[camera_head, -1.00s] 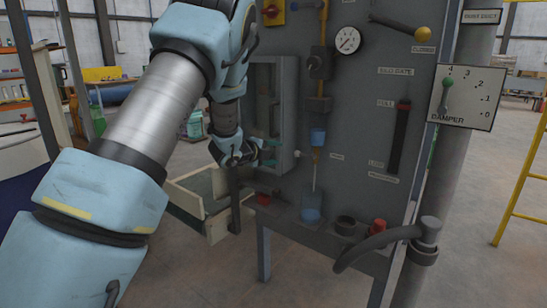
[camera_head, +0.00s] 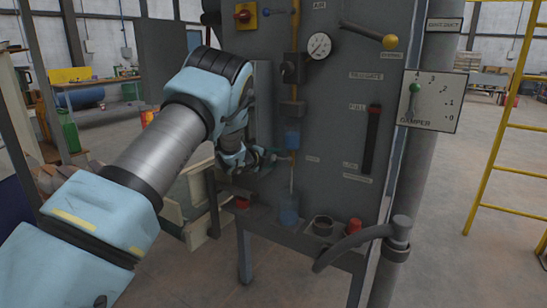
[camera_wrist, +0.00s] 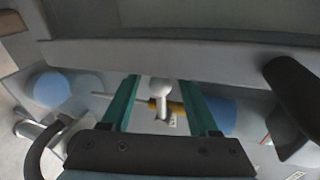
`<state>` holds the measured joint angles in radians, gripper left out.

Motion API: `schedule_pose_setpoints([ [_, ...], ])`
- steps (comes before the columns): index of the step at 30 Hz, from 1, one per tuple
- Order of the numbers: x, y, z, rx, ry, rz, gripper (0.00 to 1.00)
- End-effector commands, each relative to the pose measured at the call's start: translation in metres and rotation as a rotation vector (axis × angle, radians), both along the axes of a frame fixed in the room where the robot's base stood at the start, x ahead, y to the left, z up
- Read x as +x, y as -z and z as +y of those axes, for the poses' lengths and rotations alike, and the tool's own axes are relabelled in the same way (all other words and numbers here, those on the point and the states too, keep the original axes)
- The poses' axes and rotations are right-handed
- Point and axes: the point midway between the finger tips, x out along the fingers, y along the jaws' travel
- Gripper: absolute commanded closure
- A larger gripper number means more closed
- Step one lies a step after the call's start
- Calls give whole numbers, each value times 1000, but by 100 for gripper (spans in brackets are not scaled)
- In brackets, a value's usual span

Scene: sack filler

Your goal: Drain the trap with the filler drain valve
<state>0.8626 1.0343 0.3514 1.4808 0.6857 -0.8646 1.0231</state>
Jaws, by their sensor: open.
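The filler trap with its blue bowl (camera_head: 292,140) hangs on the grey panel, and the blue bowl also shows in the wrist view (camera_wrist: 218,112). The drain valve (camera_head: 291,157) sits just under the bowl. In the wrist view the brass drain valve (camera_wrist: 173,107) carries a pale round knob (camera_wrist: 160,88). A thin drain tube (camera_head: 291,180) runs down to a blue cup (camera_head: 289,208). My gripper (camera_head: 276,158) is open at the valve. In the wrist view its teal fingers (camera_wrist: 157,95) lie on either side of the knob; whether they touch it I cannot tell.
The panel carries a pressure gauge (camera_head: 319,46), a yellow-knobbed lever (camera_head: 390,42) and a damper plate (camera_head: 431,100). A pale bin (camera_head: 195,200) stands left of the panel. A yellow ladder (camera_head: 505,130) is at right.

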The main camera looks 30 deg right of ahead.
Motion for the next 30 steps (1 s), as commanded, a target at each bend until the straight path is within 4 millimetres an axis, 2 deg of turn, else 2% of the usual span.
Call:
schedule_pose_setpoints([
  [7, 0, 0, -1, 0, 0, 0, 39],
  [23, 0, 0, 0, 0, 0, 0, 99],
  [30, 0, 0, 0, 0, 0, 0, 100],
])
